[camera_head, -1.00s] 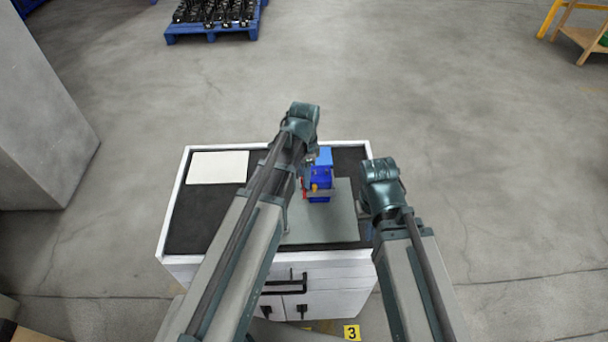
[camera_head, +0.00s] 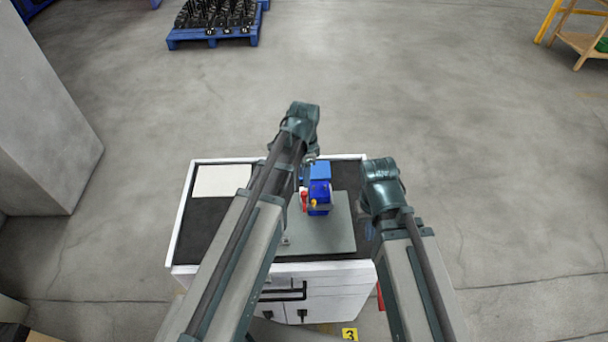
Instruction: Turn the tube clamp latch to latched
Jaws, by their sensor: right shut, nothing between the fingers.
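A blue device (camera_head: 319,192) with a small red lever (camera_head: 304,201) and an orange-yellow part (camera_head: 314,204) stands on a grey plate (camera_head: 325,235) on the cabinet top. The red lever looks roughly upright, but I cannot tell which part is the tube clamp latch or how it is set. My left gripper (camera_head: 306,162) is at the device's upper left; its fingers are mostly hidden by its own arm, and contact cannot be made out. My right gripper (camera_head: 370,228) is low at the cabinet's right edge, apart from the device, shut and empty, its fingers mostly hidden.
The white cabinet (camera_head: 179,225) has a dark top with a pale flat panel (camera_head: 221,181) at its back left. A blue pallet (camera_head: 213,38) with dark parts stands far behind. A grey block (camera_head: 45,120) stands left.

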